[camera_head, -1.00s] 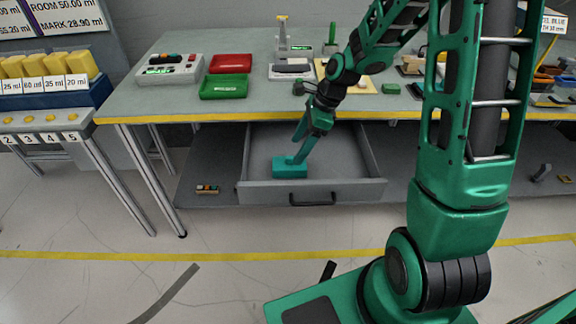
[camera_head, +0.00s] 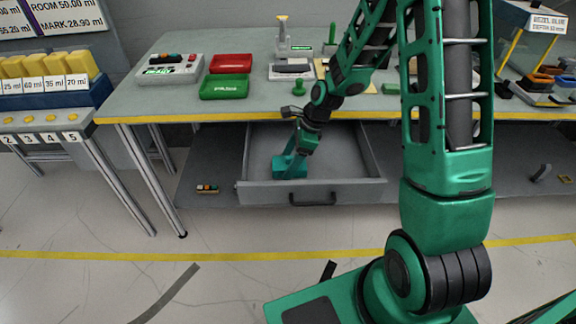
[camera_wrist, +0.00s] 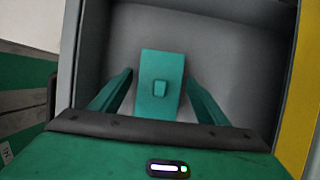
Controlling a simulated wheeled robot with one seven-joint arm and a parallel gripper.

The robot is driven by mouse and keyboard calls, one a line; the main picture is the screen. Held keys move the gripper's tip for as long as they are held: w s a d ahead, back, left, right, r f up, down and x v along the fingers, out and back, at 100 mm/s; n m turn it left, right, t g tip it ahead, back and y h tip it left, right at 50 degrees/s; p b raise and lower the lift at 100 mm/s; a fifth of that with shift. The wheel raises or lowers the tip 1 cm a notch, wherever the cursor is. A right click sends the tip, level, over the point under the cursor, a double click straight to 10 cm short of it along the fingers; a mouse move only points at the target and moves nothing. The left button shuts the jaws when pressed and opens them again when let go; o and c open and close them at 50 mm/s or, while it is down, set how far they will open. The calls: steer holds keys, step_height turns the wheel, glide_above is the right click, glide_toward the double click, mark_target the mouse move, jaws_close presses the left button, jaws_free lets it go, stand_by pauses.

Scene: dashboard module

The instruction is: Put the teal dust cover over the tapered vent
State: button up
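The teal dust cover (camera_head: 291,171) is a small block lying in the open drawer, towards its left front. In the wrist view the cover (camera_wrist: 153,103) shows a small raised knob on top. My gripper (camera_head: 290,160) reaches down into the drawer at the cover. I cannot make out the tapered vent for sure in either view.
The grey drawer (camera_head: 345,192) stands open under the workbench (camera_head: 175,103), its walls close around my gripper. Red (camera_head: 231,63) and green (camera_head: 224,87) trays and a grey box with buttons (camera_head: 171,68) stand on the bench. Free floor lies in front.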

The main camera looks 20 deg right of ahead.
steer(key=c, duration=0.9)
steer(key=shift+c, duration=0.2)
